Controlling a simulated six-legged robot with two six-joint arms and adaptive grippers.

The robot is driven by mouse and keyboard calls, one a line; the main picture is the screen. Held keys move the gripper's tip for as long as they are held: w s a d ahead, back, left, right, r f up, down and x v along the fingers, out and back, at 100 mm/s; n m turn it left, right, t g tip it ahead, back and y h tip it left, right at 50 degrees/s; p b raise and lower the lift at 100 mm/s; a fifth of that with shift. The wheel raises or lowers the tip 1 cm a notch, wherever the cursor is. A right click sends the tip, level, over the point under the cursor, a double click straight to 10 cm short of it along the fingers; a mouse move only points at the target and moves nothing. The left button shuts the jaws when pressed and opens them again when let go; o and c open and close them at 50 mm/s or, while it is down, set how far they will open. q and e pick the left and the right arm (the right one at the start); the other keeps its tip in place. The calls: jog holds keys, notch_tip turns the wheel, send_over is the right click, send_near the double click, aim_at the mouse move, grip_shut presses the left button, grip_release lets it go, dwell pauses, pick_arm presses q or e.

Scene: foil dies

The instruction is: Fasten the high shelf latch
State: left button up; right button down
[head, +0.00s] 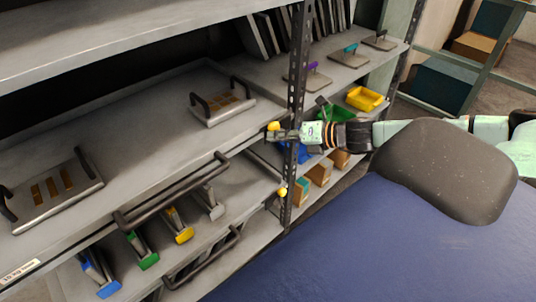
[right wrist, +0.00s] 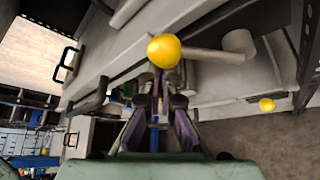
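The high shelf latch shows as a yellow knob (head: 273,126) at the front edge of the upper shelf, beside the dark upright post. In the right wrist view the knob (right wrist: 164,50) sits on a grey lever (right wrist: 210,54) that runs right to a round pivot. My right gripper (head: 288,133) reaches in from the right, its tips close to the knob. In the right wrist view its two fingers (right wrist: 167,82) point at the knob, which lies just past the tips. I cannot tell whether they touch or grip it. My left gripper is out of view.
A second yellow knob (head: 282,191) is lower on the post (head: 298,60). A long dark handle (head: 175,192) runs along the upper shelf front. Dies with handles (head: 222,103) lie on the shelf. Yellow (head: 364,98) and green bins stand right of the post.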

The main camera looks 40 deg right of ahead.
jog(key=d+m+y+b, duration=0.1)
jog(key=d+r+m+t+y+b, duration=0.1)
jog(key=d, duration=0.1)
jog(key=d+r+m+y+b, duration=0.1)
jog(key=d+m, duration=0.1)
jog(key=shift+w+r, duration=0.15)
jog(key=shift+w, duration=0.05)
dwell(0.5)
jog(key=shift+d, duration=0.15)
dwell(0.4)
